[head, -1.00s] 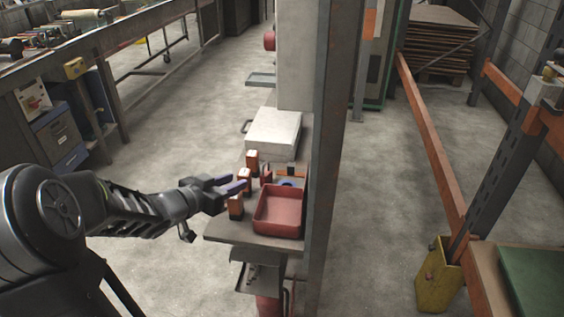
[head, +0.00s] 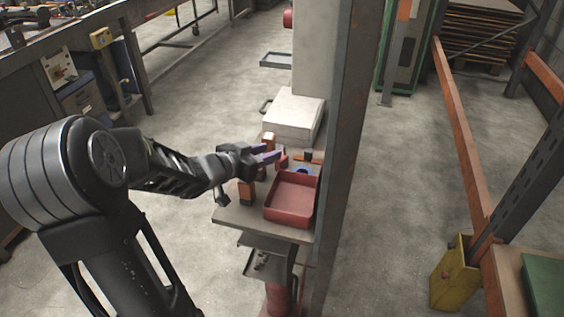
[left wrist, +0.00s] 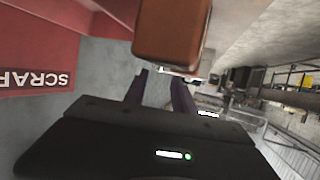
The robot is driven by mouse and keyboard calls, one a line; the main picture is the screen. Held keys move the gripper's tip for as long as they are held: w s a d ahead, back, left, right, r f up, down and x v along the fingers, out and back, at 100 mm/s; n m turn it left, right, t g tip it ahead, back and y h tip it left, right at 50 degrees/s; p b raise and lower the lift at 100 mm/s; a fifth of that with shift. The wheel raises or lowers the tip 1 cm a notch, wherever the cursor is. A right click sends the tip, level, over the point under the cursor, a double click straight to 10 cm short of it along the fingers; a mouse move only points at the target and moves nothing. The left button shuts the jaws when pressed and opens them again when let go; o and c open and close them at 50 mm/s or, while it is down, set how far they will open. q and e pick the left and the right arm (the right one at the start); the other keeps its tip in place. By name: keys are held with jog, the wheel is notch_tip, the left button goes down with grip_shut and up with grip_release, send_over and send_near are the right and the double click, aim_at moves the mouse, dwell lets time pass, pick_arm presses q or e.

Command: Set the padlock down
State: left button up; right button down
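My left gripper (head: 271,154) is over the narrow bench, its two purple fingers pointing right. In the left wrist view the fingers (left wrist: 160,80) stand apart, with no object visible between them. A small red object (head: 282,161) is close to the fingertips; it may be the padlock, but its shape is too small to tell. A red-brown block (left wrist: 172,32) shows large just past the fingers in the wrist view; I cannot tell if it touches them. The red tray (head: 290,219) is right of the gripper. My right gripper is not in view.
Orange-and-dark blocks stand on the bench (head: 232,219), one in front (head: 247,193) and one behind (head: 268,140) the gripper. A white box (head: 295,112) sits at the back. A grey post (head: 345,150) rises along the bench's right side. A red wall marked SCRAP (left wrist: 35,80) shows in the wrist view.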

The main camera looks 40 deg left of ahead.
aim_at(280, 148)
pick_arm(q)
jog(key=shift+b+x, duration=0.35)
jog(key=shift+x, duration=2.3)
jog(key=shift+r, duration=0.1)
jog(key=shift+c, duration=0.5)
grip_shut()
